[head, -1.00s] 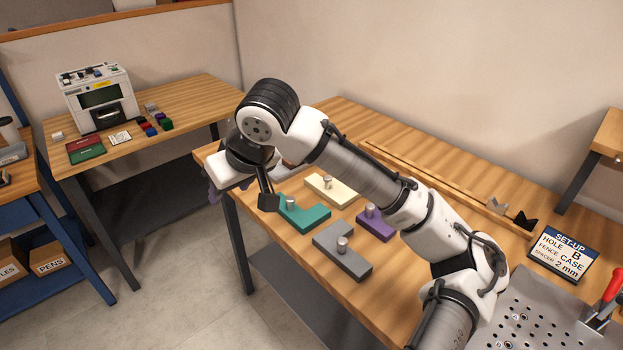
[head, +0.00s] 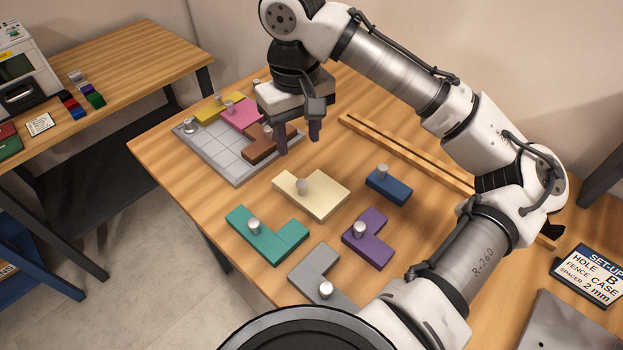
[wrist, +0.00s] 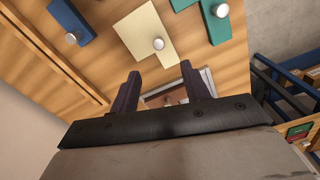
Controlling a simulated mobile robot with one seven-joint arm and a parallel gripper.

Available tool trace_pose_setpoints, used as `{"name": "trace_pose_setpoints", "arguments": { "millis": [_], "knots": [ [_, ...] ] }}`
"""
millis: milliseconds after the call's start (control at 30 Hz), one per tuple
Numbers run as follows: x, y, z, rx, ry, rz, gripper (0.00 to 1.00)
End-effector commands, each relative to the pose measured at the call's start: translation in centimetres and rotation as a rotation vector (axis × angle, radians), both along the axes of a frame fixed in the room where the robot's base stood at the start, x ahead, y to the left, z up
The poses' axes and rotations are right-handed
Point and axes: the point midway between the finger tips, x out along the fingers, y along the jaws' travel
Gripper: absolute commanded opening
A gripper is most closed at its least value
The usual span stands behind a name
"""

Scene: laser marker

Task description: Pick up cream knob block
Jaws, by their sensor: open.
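The cream knob block (head: 322,197) lies flat on the wooden table in the head view, with a grey metal knob standing on it. It also shows at the top of the wrist view (wrist: 139,33), beyond the fingertips. My gripper (head: 299,145) hangs above the table, fingers down, behind the block and near the right edge of the grey tray. In the wrist view its two dark fingers (wrist: 160,79) are apart with nothing between them. The gripper hides part of the brown block in the tray.
Teal (head: 281,244), purple (head: 370,246), grey (head: 308,271) and blue (head: 391,189) knob blocks lie around the cream one. The grey grid tray (head: 205,153) holds yellow, pink and brown (head: 262,151) blocks. A wooden fence rail (head: 408,152) runs along the right.

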Motion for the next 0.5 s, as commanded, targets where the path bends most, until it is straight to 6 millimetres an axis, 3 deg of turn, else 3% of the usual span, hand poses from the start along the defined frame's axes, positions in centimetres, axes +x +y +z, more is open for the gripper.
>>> {"name": "trace_pose_setpoints", "arguments": {
  "millis": [300,500],
  "knots": [
    [-0.1,0.0,-5.9,0.001,0.002,0.000,0.47],
    [0.0,0.0,-7.8,0.002,-0.001,0.002,0.47]
  ]
}}
